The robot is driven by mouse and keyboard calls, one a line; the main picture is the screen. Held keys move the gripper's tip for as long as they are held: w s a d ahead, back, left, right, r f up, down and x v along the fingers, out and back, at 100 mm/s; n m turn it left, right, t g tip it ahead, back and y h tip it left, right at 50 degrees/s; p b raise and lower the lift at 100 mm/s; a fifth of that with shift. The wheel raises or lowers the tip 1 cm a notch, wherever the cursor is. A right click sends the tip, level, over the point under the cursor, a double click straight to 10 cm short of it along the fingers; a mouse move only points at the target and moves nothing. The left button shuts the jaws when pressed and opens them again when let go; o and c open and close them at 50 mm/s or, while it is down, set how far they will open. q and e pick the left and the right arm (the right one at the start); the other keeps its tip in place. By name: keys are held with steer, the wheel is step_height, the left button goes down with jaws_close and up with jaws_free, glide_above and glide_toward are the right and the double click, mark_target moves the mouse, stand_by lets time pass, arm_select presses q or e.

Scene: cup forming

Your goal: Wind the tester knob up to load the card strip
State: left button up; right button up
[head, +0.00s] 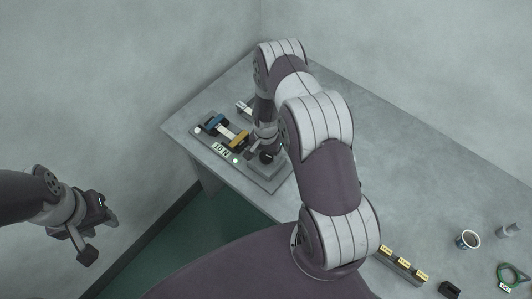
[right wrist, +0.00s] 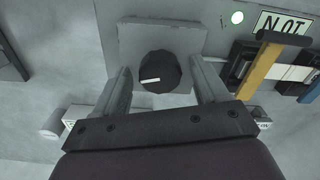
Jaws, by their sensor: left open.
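The black round knob (right wrist: 159,72) with a white mark line sits on a square grey block; the mark points left. My right gripper (right wrist: 160,78) is open over the knob, one finger on each side, with gaps visible. It also shows at the knob in the head view (head: 262,157). My left gripper (head: 100,236) is open and empty, off the table at left.
A black rail with several yellow tags (head: 403,264), a cup with dark contents (head: 467,240), a green ring (head: 512,275) and a small black block (head: 449,289) are at the table's right. My right arm hides part of the table. The table's middle looks clear.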

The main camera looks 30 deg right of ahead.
mark_target(266, 155)
steer(key=shift+r, duration=0.15)
step_height(266, 155, up, 12)
steer(key=b, duration=0.3)
steer(key=shift+r, duration=0.2)
stand_by(1.2)
steer(key=s+a+r+n+b, duration=0.2)
steer(key=s+a+r+n, duration=0.2)
steer(key=s, duration=0.3)
steer(key=s+a+r+n+t+b, duration=0.1)
steer(key=s+a+r+n+b, duration=0.2)
steer(key=s+a+r+n, duration=0.1)
steer(key=s+r+n, duration=0.1)
steer(key=s+n, duration=0.1)
steer(key=s, duration=0.1)
steer(key=shift+a+n, duration=0.2)
steer(key=shift+n, duration=0.2)
